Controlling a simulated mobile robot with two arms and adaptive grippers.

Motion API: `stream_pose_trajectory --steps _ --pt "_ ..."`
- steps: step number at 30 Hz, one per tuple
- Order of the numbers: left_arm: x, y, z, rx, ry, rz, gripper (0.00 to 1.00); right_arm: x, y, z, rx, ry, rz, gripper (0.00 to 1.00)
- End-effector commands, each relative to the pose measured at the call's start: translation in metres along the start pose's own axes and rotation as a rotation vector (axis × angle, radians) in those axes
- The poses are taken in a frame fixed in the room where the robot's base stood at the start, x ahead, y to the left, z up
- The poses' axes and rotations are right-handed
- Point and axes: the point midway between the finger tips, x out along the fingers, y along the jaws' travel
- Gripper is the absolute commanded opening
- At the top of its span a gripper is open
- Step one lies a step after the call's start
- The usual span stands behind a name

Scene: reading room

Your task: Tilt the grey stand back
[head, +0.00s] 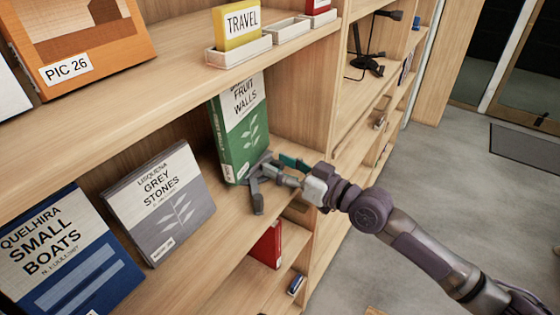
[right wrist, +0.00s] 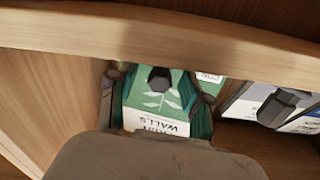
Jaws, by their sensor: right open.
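The grey book (head: 160,205), titled Grey Stones, leans back on the middle shelf, its cover facing out. Any grey stand behind or under it is hidden, so I cannot make one out clearly. My right gripper (head: 258,186) is open at the lower right of the green Fruit Walls book (head: 238,135), to the right of the grey book and apart from it. I cannot tell whether it touches the green book. The right wrist view shows the green book (right wrist: 153,103) upside down, close ahead. My left gripper is not in view.
A blue book (head: 65,250) stands left of the grey one. The shelf above holds an orange picture book (head: 85,40) and a yellow Travel card (head: 238,22) in a holder. A red book (head: 267,245) stands on the shelf below. Bare shelf lies in front of the grey book.

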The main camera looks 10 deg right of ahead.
Motion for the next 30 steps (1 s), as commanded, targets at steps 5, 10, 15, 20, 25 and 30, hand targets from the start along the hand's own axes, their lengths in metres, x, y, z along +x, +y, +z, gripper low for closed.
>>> stream_pose_trajectory --steps 5,10,15,20,25,30 --pt "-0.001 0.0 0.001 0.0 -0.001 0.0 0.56 0.003 0.0 0.001 0.0 -0.001 0.0 0.49" --pt "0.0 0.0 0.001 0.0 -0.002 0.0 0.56 0.003 0.0 0.001 0.0 -0.001 0.0 0.45" --pt "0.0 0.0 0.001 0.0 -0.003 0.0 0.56 0.003 0.0 0.001 0.0 -0.001 0.0 0.16" --pt "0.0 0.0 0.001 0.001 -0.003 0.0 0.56 0.003 0.0 0.001 0.001 -0.001 0.0 0.0" --pt "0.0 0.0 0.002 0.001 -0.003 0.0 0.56 0.003 0.0 0.001 0.001 -0.001 0.0 0.0" --pt "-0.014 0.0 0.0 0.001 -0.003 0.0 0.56 0.003 -0.001 -0.007 0.0 -0.021 0.002 0.0"
